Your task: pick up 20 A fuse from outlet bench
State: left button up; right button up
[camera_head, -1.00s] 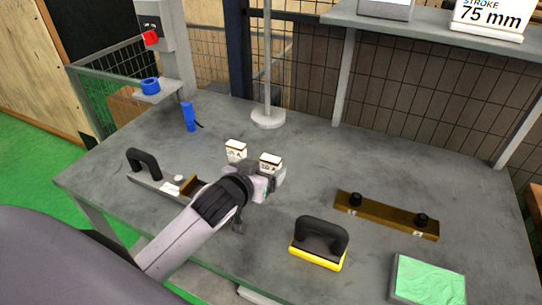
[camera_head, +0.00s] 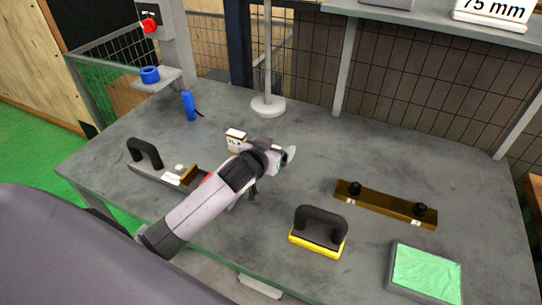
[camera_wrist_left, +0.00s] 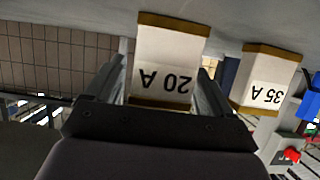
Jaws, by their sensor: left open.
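The 20 A fuse (camera_wrist_left: 170,55) is a white block with brown ends. It shows upside down in the left wrist view, between the two fingers of my left gripper (camera_wrist_left: 161,72). The fingers are open, one on each side of it; I cannot tell whether either touches it. In the head view my left gripper (camera_head: 279,156) is over the middle of the bench (camera_head: 365,150) and hides the 20 A fuse. The 35 A fuse (camera_wrist_left: 268,82) stands beside it, and also shows in the head view (camera_head: 235,140), just left of my gripper. My right gripper is not in view.
A black-handled yellow block (camera_head: 318,232), a brown bar with black knobs (camera_head: 385,204) and a green pad (camera_head: 426,272) lie to the right. A blue torch-like item (camera_head: 189,106), a round pole base (camera_head: 268,106) and a black-handled plate (camera_head: 146,153) are also on the bench.

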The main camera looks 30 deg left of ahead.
pick_arm(q)
jog(key=c, duration=1.1)
jog(key=shift+r, duration=0.1)
